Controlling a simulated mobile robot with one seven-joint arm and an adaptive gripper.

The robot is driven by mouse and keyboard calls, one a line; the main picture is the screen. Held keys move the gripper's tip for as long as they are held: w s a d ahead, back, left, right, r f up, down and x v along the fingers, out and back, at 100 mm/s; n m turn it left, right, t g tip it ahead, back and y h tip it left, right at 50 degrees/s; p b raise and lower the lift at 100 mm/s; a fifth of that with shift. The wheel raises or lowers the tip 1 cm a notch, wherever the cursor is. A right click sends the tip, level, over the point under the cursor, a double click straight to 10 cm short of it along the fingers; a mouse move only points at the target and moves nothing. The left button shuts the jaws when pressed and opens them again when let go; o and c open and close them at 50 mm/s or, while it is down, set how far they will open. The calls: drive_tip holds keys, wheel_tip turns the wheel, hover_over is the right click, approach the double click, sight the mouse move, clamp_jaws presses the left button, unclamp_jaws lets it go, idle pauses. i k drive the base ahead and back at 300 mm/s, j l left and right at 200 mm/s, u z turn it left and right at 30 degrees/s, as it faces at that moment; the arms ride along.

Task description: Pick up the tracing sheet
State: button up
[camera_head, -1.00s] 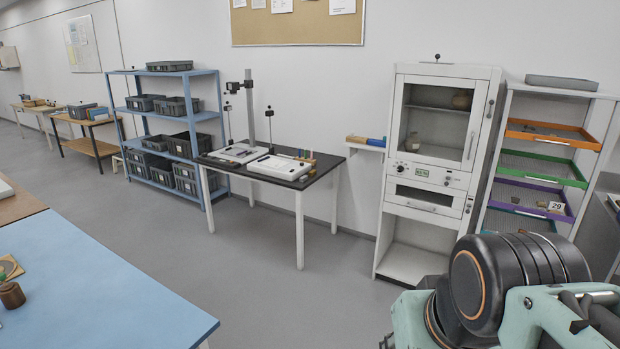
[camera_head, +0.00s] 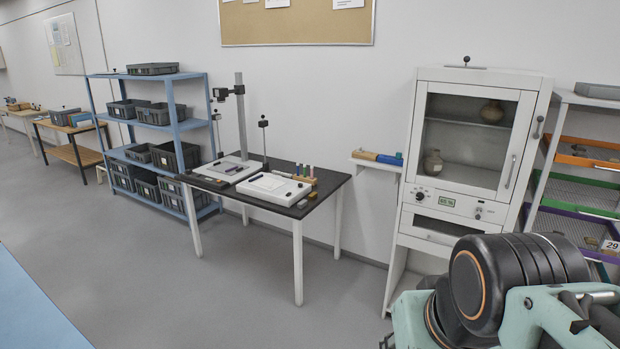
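A black-topped table (camera_head: 330,187) with white legs stands ahead against the wall. On it lie a flat pale board or sheet (camera_head: 226,170) under a camera stand, and a white box-like panel (camera_head: 274,189) with a pale sheet and a dark pen-like thing on top. I cannot tell for sure which of these is the tracing sheet. My arm shows at the lower right, but my gripper is not in view.
A blue shelf (camera_head: 198,125) with grey crates stands left of the table. A white cabinet (camera_head: 465,150) with a glass door stands to its right, then a rack with coloured trays. A blue tabletop (camera_head: 30,310) edges in at lower left. The grey floor between is clear.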

sight(225, 168)
drive_tip(key=i, duration=2.45)
drive_tip(key=i+u, duration=0.15)
drive_tip(key=i, duration=0.3)
drive_tip(key=i+l+u, duration=0.15)
drive_tip(key=i, duration=0.35)
drive_tip(key=i+l+u, duration=0.2)
drive_tip(key=i, duration=0.25)
